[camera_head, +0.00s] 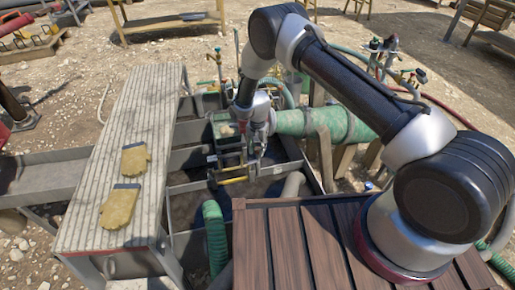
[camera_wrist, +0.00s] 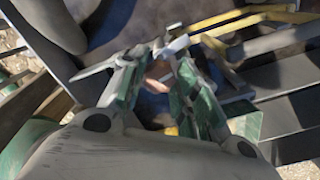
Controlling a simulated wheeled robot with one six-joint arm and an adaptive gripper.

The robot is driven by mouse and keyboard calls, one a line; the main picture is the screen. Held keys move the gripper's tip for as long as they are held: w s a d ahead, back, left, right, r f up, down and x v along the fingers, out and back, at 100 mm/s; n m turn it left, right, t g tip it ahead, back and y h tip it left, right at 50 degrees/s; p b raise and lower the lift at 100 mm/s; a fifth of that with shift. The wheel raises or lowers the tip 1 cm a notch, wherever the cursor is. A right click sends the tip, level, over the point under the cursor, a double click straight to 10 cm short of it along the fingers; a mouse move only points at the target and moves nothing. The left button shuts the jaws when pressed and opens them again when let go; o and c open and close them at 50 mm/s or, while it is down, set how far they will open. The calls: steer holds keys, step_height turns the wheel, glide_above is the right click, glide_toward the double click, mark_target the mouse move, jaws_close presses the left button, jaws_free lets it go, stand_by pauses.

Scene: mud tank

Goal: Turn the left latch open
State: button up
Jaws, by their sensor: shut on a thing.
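My gripper (camera_head: 256,138) reaches down to a dark metal frame at the near end of the green pipe (camera_head: 310,123). In the wrist view my gripper (camera_wrist: 155,72) has its two green-and-white fingers close together, with a small copper-coloured piece (camera_wrist: 158,73) between them. This piece appears to be part of the left latch; the fingers hide most of it. A pale bar (camera_wrist: 176,45) sits just beyond the fingertips. A yellow bar (camera_head: 233,181) runs across the frame below my gripper; how far the latch is turned cannot be told.
A grey slatted walkway (camera_head: 120,118) with two yellow gloves (camera_head: 120,206) lies to the left. A brown plank deck (camera_head: 300,245) is at the front. A green ribbed hose (camera_head: 214,235) rises near the frame. Valves and hoses stand behind, close to my arm.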

steer(key=n, duration=1.1)
steer(key=shift+d, duration=0.1)
steer(key=shift+n, duration=2.1)
steer(key=o, duration=1)
steer(key=shift+r, duration=0.1)
step_height(320, 180, up, 12)
steer(key=shift+f, duration=0.1)
